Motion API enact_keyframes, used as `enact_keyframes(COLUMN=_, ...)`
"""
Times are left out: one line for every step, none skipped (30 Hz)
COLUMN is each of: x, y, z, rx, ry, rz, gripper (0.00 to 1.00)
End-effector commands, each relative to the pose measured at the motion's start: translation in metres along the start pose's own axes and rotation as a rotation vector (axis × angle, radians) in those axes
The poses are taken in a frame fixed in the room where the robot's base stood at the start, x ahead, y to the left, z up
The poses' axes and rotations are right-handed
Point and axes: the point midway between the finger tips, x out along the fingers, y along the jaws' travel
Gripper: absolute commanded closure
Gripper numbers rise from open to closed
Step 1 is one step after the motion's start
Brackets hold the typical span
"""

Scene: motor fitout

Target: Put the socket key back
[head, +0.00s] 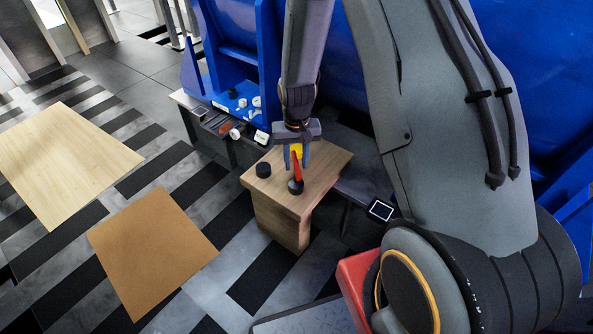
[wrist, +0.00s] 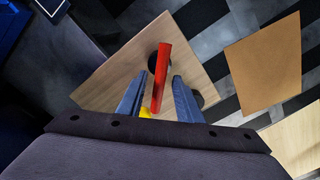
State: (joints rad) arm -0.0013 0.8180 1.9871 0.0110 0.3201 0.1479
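The socket key (head: 297,168) shows as a slim red bar with a yellow part at its upper end. It stands slightly tilted, its lower end at a black round holder (head: 296,187) on a wooden block. In the wrist view the red bar (wrist: 161,80) runs between the two blue fingers, with a gap on each side. My gripper (head: 297,163) points down over the key, open, its fingers around the upper part; it also shows in the wrist view (wrist: 160,76). Whether the key's lower end sits inside the holder cannot be told.
A second black round piece (head: 263,170) sits on the wooden block (head: 283,224), left of the key. A blue machine (head: 228,40) with small parts on its ledge stands behind. A brown panel (head: 152,250) and a pale panel (head: 62,165) lie at the left.

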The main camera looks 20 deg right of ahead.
Motion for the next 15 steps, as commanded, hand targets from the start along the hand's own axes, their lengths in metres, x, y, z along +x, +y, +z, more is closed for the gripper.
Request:
enact_keyframes(x=-0.012, y=0.000, z=-0.001, rx=0.000, ry=0.002, rz=0.000, gripper=0.68)
enact_keyframes(x=-0.017, y=0.000, z=0.000, rx=0.000, ry=0.002, rz=0.000, gripper=0.68)
enact_keyframes(x=-0.023, y=0.000, z=0.000, rx=0.000, ry=0.001, rz=0.000, gripper=0.68)
enact_keyframes(x=-0.028, y=0.000, z=0.000, rx=0.000, ry=0.001, rz=0.000, gripper=0.68)
enact_keyframes(x=-0.032, y=0.000, z=0.000, rx=0.000, ry=0.001, rz=0.000, gripper=0.68)
enact_keyframes(x=-0.036, y=0.000, z=0.000, rx=0.000, ry=0.001, rz=0.000, gripper=0.68)
enact_keyframes(x=-0.040, y=0.000, z=0.000, rx=0.000, ry=0.001, rz=0.000, gripper=0.68)
enact_keyframes(x=-0.042, y=0.000, z=0.000, rx=0.000, ry=0.001, rz=0.000, gripper=0.68)
enact_keyframes(x=-0.045, y=0.000, z=0.000, rx=0.000, ry=0.000, rz=0.000, gripper=0.68)
enact_keyframes(x=-0.047, y=0.000, z=0.000, rx=0.000, ry=0.000, rz=0.000, gripper=0.68)
enact_keyframes(x=-0.049, y=0.000, z=0.001, rx=0.000, ry=-0.001, rz=0.000, gripper=0.68)
enact_keyframes(x=-0.053, y=-0.001, z=0.001, rx=-0.003, ry=0.000, rz=0.000, gripper=0.68)
enact_keyframes(x=-0.057, y=-0.002, z=0.002, rx=-0.006, ry=0.001, rz=-0.001, gripper=0.68)
enact_keyframes(x=-0.063, y=-0.004, z=0.004, rx=-0.010, ry=0.002, rz=-0.001, gripper=0.68)
enact_keyframes(x=-0.072, y=-0.006, z=0.008, rx=-0.018, ry=0.002, rz=-0.002, gripper=0.68)
